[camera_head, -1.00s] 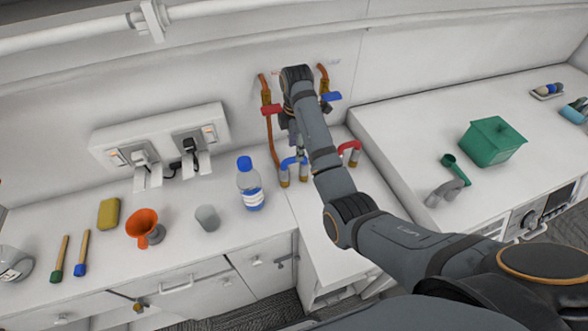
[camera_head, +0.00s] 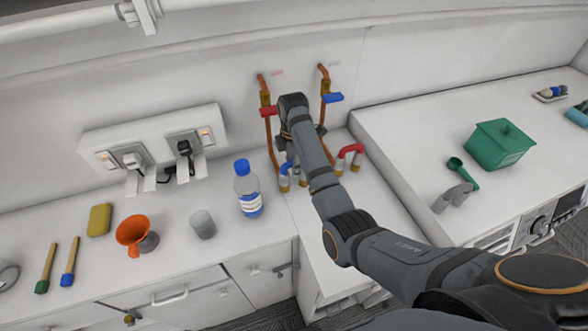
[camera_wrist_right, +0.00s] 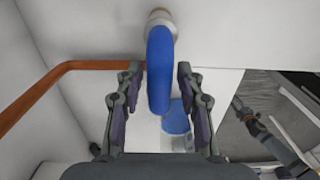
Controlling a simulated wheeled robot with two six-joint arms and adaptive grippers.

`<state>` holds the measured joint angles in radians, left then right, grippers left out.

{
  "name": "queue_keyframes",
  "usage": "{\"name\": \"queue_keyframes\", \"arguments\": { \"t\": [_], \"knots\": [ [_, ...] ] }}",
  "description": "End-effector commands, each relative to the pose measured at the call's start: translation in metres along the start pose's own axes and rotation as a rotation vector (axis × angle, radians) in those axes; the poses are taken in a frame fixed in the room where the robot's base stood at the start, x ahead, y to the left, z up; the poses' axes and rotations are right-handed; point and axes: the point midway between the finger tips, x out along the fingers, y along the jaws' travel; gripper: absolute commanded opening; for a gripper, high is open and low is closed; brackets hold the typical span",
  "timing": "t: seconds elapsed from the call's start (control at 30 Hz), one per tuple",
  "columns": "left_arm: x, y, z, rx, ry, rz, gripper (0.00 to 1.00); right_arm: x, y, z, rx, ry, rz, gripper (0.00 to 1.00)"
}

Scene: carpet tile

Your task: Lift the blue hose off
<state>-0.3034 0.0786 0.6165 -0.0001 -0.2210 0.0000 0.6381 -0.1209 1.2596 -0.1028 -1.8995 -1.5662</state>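The blue hose (camera_head: 285,168) is a short bent piece on brass-ended stubs on the counter, partly hidden behind my right gripper in the head view. In the right wrist view the blue hose (camera_wrist_right: 160,70) runs between the two fingers of my right gripper (camera_wrist_right: 158,98). The fingers stand apart on either side of it, with a visible gap on each side. In the head view my right gripper (camera_head: 296,152) is low over the hose and mostly hidden by its own arm. My left gripper is not in view.
A red hose (camera_head: 350,150) stands just right of my gripper. Copper pipes with a red valve handle (camera_head: 269,111) and a blue valve handle (camera_head: 333,98) rise behind. A bottle (camera_head: 247,190) stands to the left. A green box (camera_head: 499,145) sits on the right counter.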

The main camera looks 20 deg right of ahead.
Motion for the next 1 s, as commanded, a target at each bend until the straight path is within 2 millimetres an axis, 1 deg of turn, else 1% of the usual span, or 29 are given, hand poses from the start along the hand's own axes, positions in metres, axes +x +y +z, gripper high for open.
{"name": "queue_keyframes", "arguments": {
  "t": [0.03, 0.2, 0.23, 0.53, 0.6, 0.67, 0.73, 0.77, 0.8, 0.83, 0.9, 1.0],
  "knots": [
    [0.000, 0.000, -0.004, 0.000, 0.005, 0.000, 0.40, 0.000, 0.000, 0.000, 0.000, 0.000, 0.000, 0.26],
    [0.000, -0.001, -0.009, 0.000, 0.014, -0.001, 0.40, 0.000, 0.000, 0.000, 0.000, 0.000, 0.000, 0.03],
    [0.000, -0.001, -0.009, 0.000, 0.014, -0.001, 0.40, 0.000, 0.000, 0.000, 0.000, 0.000, 0.000, 0.00],
    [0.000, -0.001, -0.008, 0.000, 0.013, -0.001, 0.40, -0.001, 0.000, 0.000, 0.000, 0.000, 0.001, 0.00],
    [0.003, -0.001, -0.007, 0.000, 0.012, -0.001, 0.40, -0.005, 0.001, 0.000, 0.000, 0.000, 0.003, 0.00],
    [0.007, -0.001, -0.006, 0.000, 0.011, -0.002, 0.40, -0.013, 0.002, 0.000, 0.000, 0.000, 0.005, 0.00],
    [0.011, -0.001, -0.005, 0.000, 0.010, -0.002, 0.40, -0.028, 0.001, 0.000, 0.000, 0.000, 0.007, 0.00],
    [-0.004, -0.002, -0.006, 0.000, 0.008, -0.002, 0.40, -0.044, 0.001, 0.000, 0.000, 0.000, 0.005, 0.00],
    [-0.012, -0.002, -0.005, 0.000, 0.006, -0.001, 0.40, -0.056, 0.001, 0.000, 0.000, 0.000, 0.004, 0.00],
    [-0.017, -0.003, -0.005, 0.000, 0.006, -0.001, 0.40, -0.064, 0.001, 0.000, 0.000, 0.000, 0.003, 0.00],
    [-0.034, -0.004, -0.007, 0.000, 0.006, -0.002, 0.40, -0.079, 0.000, 0.000, 0.000, 0.000, 0.000, 0.00],
    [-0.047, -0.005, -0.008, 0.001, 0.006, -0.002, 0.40, -0.093, 0.000, 0.000, 0.000, 0.000, 0.000, 0.00]
  ]
}}
